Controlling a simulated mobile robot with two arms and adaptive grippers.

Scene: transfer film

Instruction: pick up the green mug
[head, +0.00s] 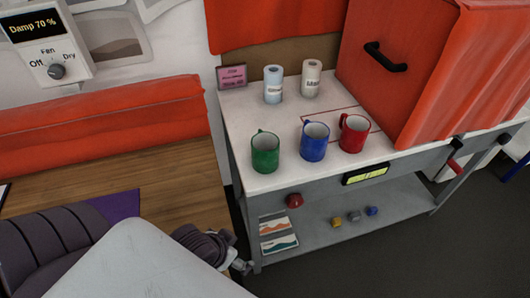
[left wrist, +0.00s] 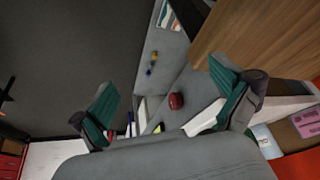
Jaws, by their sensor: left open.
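The green mug (head: 265,153) stands upright on the white bench top (head: 243,108), near its front left corner. It is the leftmost of three mugs in the head view, and its handle is at its upper left. My left gripper is open and empty in the left wrist view (left wrist: 164,95), its teal finger pads wide apart. I cannot make out the green mug in that view. In the head view part of my left arm is at the lower left, below the mug and apart from it; its fingers are not clear there. My right gripper is not in view.
A blue mug (head: 314,142) and a red mug (head: 353,134) stand right of the green one. Two pale canisters (head: 273,84) (head: 311,78) stand behind. A large red-orange box (head: 400,65) fills the bench's right side. A red knob (head: 294,201) sits below the bench's front edge.

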